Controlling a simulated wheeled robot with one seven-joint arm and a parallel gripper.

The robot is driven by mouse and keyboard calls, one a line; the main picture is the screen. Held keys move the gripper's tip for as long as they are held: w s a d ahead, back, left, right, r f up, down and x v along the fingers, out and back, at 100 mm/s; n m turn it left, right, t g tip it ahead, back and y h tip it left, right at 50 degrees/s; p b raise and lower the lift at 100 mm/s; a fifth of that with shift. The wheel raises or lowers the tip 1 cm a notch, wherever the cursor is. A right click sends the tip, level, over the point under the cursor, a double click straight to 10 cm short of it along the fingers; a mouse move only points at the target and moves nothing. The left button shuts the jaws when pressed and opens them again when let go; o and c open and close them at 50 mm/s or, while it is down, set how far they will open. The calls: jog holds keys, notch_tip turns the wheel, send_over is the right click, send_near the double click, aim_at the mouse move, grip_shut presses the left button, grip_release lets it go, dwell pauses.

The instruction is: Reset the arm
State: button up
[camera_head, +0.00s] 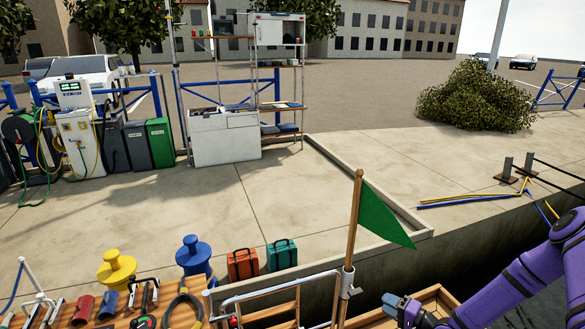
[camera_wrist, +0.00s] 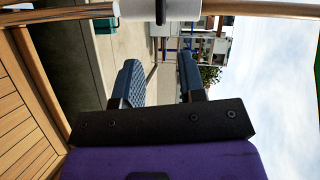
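My purple arm (camera_head: 535,270) comes in from the right edge in the head view. My gripper (camera_head: 395,302) is low in that view, just right of the wooden flagpole's lower part, and looks small there. In the wrist view its two dark blue fingers (camera_wrist: 160,78) stand apart with nothing between them, so it is open and empty. The flagpole (camera_head: 352,220) carries a green flag (camera_head: 383,215) and sits in a white clamp (camera_head: 347,284). In the wrist view a pale clamp-like fitting (camera_wrist: 180,8) crosses the top, beyond the fingertips.
White rails (camera_head: 270,295) stand left of the flagpole. An orange case (camera_head: 242,264) and a green case (camera_head: 282,254) stand on the quay, near a blue bollard (camera_head: 194,256). The quay beyond is mostly open.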

jog(key=w+d+r+n+g+h, duration=0.3)
jog(key=w+d+r+n, duration=0.1)
jog(key=r, duration=0.4)
jog(key=s+d+r+n+g+h, duration=0.15)
jog(key=r+h, duration=0.25)
jog(key=r, duration=0.9)
jog(key=d+r+n+g+h, duration=0.15)
jog(key=r+h, duration=0.35)
jog(key=r, duration=0.9)
jog(key=s+a+r+h, duration=0.2)
jog(key=s+a+r, duration=0.1)
jog(key=s+r, duration=1.05)
jog(key=s+a+r+y, duration=0.1)
jog(key=s+a+r, duration=0.2)
jog(key=s, duration=0.6)
jog(key=s+a+r+n+y, duration=0.1)
jog(key=s+a+r, duration=0.2)
jog(key=s, duration=0.7)
notch_tip(320, 180, up, 2)
jog(key=shift+s+a+r+g+y, duration=0.1)
jog(key=shift+s+a+g+y, duration=0.15)
jog(key=shift+g+y, duration=0.15)
